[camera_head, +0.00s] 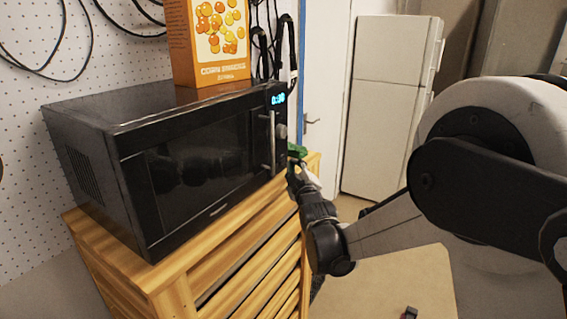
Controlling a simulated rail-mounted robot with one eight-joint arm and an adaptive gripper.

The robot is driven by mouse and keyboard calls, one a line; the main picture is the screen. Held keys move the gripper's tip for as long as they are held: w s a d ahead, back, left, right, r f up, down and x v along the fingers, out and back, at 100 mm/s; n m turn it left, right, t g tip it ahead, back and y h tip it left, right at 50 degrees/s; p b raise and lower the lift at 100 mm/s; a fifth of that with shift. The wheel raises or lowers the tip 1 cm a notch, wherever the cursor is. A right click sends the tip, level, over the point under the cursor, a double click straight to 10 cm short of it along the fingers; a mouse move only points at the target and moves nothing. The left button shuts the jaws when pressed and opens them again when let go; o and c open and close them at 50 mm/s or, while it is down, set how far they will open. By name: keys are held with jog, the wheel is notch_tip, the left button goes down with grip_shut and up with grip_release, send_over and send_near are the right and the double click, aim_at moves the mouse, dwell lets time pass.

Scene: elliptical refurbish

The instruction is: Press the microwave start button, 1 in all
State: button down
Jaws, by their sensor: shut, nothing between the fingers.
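A black microwave (190,160) stands on a slatted wooden cabinet, its door shut. Its control panel is a narrow strip at the right end of the front, with a lit blue display (278,99) at the top and a round knob (282,131) below it. A vertical handle (270,143) runs beside the panel. My gripper (295,176) is shut and empty, close by the lower part of the panel. Whether it touches the panel, I cannot tell. The start button is not distinguishable; my gripper may hide the lower panel.
An orange corn snacks box (208,45) stands on top of the microwave. The wooden cabinet (235,262) is directly below it. A green object (297,150) shows behind my gripper. Cables hang on the pegboard wall. A white fridge (388,105) stands at the back right.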

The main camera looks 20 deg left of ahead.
jog(key=shift+a, duration=0.1)
jog(key=shift+w+a+b, duration=0.1)
jog(key=shift+a+b, duration=0.2)
jog(key=shift+a, duration=0.05)
